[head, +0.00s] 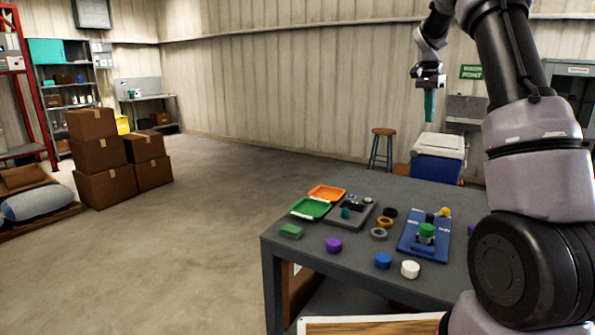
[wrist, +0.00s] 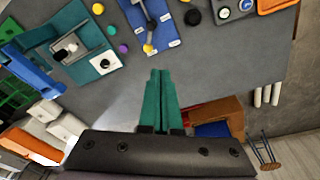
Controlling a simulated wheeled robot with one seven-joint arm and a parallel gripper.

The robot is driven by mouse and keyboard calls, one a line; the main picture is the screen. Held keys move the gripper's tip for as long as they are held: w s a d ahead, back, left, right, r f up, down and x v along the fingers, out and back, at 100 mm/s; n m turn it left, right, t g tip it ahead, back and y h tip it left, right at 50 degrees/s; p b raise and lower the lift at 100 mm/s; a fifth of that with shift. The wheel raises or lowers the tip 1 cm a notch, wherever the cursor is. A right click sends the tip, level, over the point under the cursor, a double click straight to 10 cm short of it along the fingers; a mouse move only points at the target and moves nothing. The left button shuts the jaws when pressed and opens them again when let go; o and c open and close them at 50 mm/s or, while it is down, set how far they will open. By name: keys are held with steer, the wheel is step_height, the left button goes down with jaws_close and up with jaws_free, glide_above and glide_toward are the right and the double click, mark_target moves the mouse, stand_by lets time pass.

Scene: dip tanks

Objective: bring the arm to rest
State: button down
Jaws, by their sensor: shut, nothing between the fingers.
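My gripper (head: 430,104) is raised in the air above the far side of the grey table (head: 340,262) in the head view. Its teal fingers point down and are shut together with nothing between them. In the wrist view the shut fingers (wrist: 160,88) show in the middle, clear of the table and its objects. My arm comes in from the right side of the head view and bends over at the top.
The table holds a blue board (head: 424,246), a green tray (head: 310,208), an orange tray (head: 327,192), a purple piece (head: 334,244), a blue piece (head: 383,260) and a white piece (head: 410,269). A cooler (head: 438,158) and a stool (head: 381,148) stand behind. Open floor lies left.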

steer(key=s+a+r+n+t+y, duration=0.15)
steer(key=s+a+r, duration=0.35)
steer(key=s, duration=0.5)
steer(key=s+a+r+n+t+y, duration=0.1)
steer(key=s+a+r+n+t, duration=0.15)
steer(key=s+a+r, duration=0.45)
steer(key=s+a+f+n+t, duration=0.1)
steer(key=s+a+f+n, duration=0.1)
steer(key=s, duration=0.8)
steer(key=s+a+f+n+t+y, duration=0.1)
steer(key=s+a+f+n+t, duration=0.1)
steer(key=s, duration=0.8)
steer(key=shift+a+f, duration=0.6)
steer(key=shift+f, duration=0.35)
